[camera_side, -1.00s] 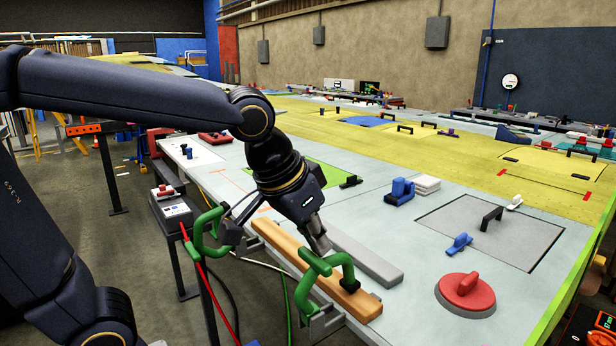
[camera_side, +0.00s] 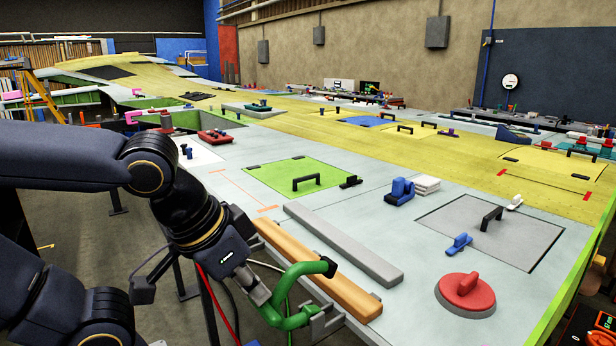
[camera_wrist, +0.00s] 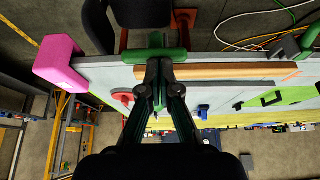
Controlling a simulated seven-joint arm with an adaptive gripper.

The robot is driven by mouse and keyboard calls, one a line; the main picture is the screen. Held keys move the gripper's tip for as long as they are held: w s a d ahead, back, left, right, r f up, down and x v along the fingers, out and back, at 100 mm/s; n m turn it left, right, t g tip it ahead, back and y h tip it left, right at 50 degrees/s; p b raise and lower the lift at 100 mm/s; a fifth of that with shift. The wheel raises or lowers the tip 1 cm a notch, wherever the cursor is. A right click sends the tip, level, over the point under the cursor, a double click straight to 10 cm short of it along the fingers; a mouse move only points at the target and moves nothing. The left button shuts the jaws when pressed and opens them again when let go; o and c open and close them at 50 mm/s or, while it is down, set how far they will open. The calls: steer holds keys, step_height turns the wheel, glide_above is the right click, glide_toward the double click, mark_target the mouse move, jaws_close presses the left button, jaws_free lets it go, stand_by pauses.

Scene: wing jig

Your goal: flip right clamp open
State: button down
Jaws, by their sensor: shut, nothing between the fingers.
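The right clamp (camera_side: 303,270) is green and sits at the table's near edge. My gripper (camera_side: 262,297) is shut and empty, low beside the clamp's outer side. It looks close to the green handle; I cannot tell if they touch. In the wrist view, my closed fingers (camera_wrist: 157,72) overlap the green clamp (camera_wrist: 172,54), which hides some of the contact area. The left clamp is hidden behind my arm in the side view.
A grey bar (camera_side: 345,245) lies beside the wooden bar. A red disc with a handle (camera_side: 466,294) and a small blue clamp (camera_side: 459,244) lie to the right. A pink block (camera_wrist: 60,62) shows in the wrist view. Cables hang below the table edge.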

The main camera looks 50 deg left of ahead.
steer(key=shift+s+f, duration=0.85)
steer(key=shift+f, duration=0.1)
steer(key=shift+r, duration=0.55)
steer(key=s, duration=0.9)
steer(key=shift+s+f, duration=0.3)
